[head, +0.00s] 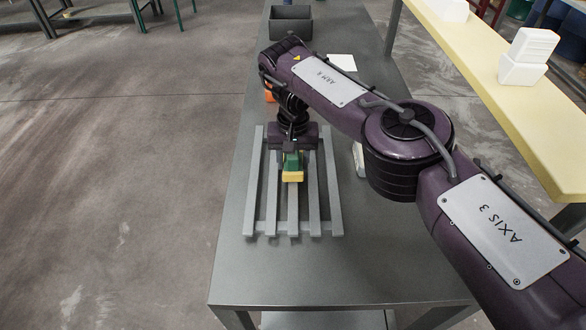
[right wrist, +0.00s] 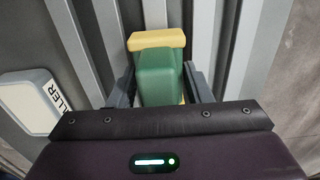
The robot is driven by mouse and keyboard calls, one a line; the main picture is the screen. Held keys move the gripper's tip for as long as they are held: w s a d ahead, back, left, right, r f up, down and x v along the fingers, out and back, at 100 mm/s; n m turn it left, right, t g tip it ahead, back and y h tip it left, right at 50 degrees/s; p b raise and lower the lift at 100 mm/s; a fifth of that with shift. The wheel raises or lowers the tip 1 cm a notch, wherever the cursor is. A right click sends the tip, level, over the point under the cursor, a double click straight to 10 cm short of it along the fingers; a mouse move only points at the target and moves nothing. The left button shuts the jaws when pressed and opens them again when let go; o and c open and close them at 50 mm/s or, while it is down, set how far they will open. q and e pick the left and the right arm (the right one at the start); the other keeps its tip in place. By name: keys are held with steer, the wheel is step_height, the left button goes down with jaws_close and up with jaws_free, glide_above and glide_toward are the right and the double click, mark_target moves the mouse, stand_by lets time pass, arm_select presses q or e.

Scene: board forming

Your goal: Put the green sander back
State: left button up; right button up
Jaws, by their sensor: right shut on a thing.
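The green sander (head: 292,163) has a green body and a yellow base. It is over the middle of the grey slatted rack (head: 249,200) on the table. My right gripper (head: 291,150) is above it and shut on its green body. In the right wrist view the green sander (right wrist: 160,75) sits between the two fingers of my right gripper (right wrist: 160,88), with the slats behind it. I cannot tell whether the sander touches the slats. My left gripper is not in view.
A white block with lettering (right wrist: 30,100) lies beside the rack, partly hidden in the head view by my arm. A dark open bin (head: 290,22) and a white sheet (head: 342,62) are at the far end. An orange thing (head: 268,92) shows behind my wrist. The near table top (head: 300,270) is clear.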

steer(key=shift+f, duration=0.35)
steer(key=o, duration=1.5)
step_height(320, 180, up, 7)
steer(key=shift+f+p, duration=0.15)
steer(key=shift+p, duration=0.95)
steer(key=shift+r, duration=0.6)
